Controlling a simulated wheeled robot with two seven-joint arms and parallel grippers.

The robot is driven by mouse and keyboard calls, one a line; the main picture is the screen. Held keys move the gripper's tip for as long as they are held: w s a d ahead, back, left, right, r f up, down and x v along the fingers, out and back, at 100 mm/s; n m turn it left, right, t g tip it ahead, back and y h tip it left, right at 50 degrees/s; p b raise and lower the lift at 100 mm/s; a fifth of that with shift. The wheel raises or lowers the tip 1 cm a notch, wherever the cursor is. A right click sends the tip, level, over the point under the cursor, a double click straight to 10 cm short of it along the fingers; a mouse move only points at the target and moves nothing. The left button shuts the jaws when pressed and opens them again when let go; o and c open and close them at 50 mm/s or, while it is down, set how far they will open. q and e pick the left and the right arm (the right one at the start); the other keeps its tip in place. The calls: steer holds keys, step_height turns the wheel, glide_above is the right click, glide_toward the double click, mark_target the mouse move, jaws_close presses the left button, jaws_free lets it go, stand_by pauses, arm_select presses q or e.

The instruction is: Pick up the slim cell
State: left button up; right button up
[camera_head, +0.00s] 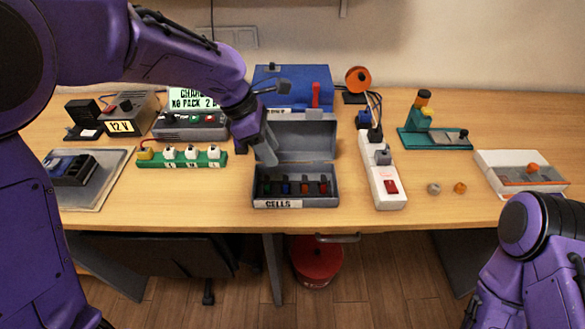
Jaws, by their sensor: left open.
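The open grey box labelled CELLS (296,202) stands at the front middle of the table with its lid raised at the back. Several small cells stand in it, with green (267,187), blue (285,187), orange (304,187) and red (323,187) parts showing. I cannot tell which one is the slim cell. My left gripper (267,154) is open and points down above the back left of the box, in front of its lid. No cell shows between its fingers. My right arm is at the lower right, and its gripper is out of view.
A green strip with white sockets (182,158) lies left of the box. A white power strip (386,184) with a red switch lies to its right. A blue case (293,83) stands behind. Two small knobs (434,188) and a white tray (521,174) are farther right.

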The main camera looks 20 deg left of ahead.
mark_target(286, 187)
arm_select(q)
steer(key=x, duration=1)
steer(key=shift+s+a+f, duration=0.25)
steer(key=shift+s+a, duration=0.05)
jaws_close()
